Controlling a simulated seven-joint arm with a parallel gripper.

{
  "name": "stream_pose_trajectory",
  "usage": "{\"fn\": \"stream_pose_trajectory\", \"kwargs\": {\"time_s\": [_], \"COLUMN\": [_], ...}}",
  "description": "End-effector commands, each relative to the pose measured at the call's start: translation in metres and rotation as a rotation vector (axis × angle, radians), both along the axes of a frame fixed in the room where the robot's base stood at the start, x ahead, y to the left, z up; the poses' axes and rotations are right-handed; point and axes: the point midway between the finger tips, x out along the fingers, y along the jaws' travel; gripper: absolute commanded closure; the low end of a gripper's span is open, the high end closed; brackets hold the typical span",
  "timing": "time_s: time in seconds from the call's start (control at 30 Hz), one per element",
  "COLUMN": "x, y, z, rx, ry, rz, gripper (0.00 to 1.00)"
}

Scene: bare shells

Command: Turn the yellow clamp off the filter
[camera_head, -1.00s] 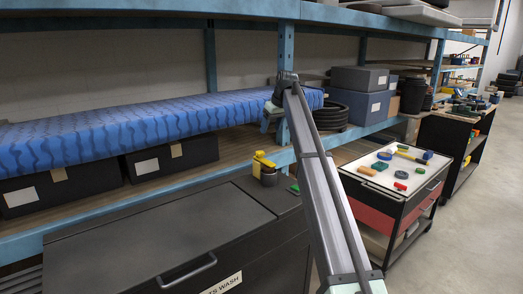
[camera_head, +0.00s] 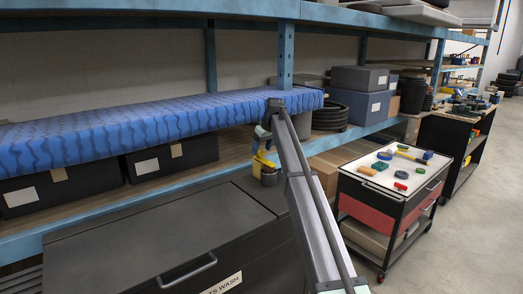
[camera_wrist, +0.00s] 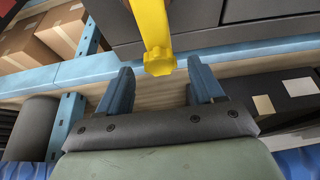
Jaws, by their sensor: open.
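The yellow clamp (camera_head: 262,159) sits on top of the filter (camera_head: 269,179), a small dark can on the dark cabinet. In the wrist view the clamp's yellow arm (camera_wrist: 155,35) comes down from the top edge, its rounded knob end lying in line with the gap between my fingertips. My gripper (camera_wrist: 160,78) is open and empty, with a finger on either side of that line. The picture shows no finger closed on the clamp. In the head view my gripper (camera_head: 262,135) is small, partly hidden by my arm, and just above the clamp. The filter is not clearly seen in the wrist view.
The dark parts-wash cabinet (camera_head: 150,240) carries the filter. Blue shelving (camera_head: 285,60) with a blue patterned mat (camera_head: 110,125) stands close behind. A cart (camera_head: 385,190) with several small coloured parts is to the right. Open floor (camera_head: 470,240) lies beyond the cart.

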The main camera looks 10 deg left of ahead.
Motion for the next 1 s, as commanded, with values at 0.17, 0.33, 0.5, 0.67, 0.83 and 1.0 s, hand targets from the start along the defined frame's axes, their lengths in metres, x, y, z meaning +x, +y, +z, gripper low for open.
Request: {"fn": "stream_pose_trajectory", "kwargs": {"time_s": [0.17, 0.33, 0.5, 0.67, 0.83, 1.0], "x": [0.003, 0.0037, 0.0037, 0.0036, 0.0036, 0.0036], "y": [0.0031, 0.0037, 0.0036, 0.0035, 0.0035, 0.0035], "z": [-0.0101, -0.0123, -0.0122, -0.0121, -0.012, -0.012], "rx": [0.001, 0.0, 0.001, 0.001, 0.001, 0.001], "ry": [-0.001, -0.001, -0.001, -0.001, -0.001, -0.001], "rz": [0.0, 0.0, 0.0, 0.0, 0.0, 0.0], "gripper": [0.33, 0.33, 0.33, 0.49, 0.65, 0.81]}}
